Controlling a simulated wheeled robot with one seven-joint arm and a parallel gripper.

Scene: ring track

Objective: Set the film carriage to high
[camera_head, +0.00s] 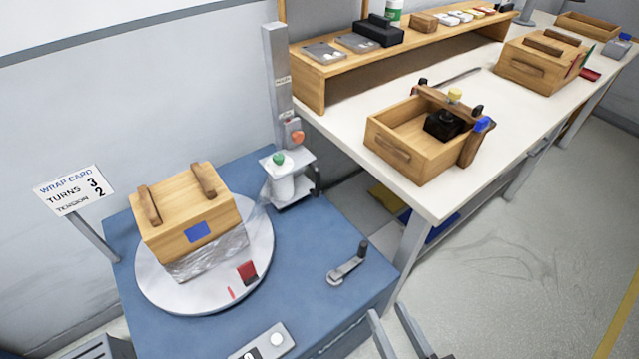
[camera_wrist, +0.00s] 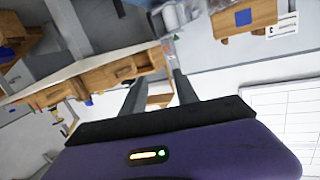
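The film carriage (camera_head: 288,188) is a grey bracket with a green knob and a pale film roll. It sits low on a tall grey mast (camera_head: 278,75), beside the turntable (camera_head: 165,295). Small labels on the mast are too small to read, and an orange-red knob (camera_head: 295,137) shows just above the carriage. Clear film runs from the roll toward a wrapped wooden crate (camera_head: 190,220) on the turntable. My gripper (camera_head: 388,311) is at the bottom right of the head view, away from the carriage. In the wrist view my gripper (camera_wrist: 158,78) has its fingers apart with nothing between them.
A crank handle (camera_head: 348,264) stands on the blue machine top (camera_head: 315,230). A card (camera_head: 74,190) reads "WRAP CARD, TURNS 3, TENSION 2". A white workbench (camera_head: 440,195) with an open wooden box (camera_head: 390,148) and a shelf stands right of the mast. Open floor lies at right.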

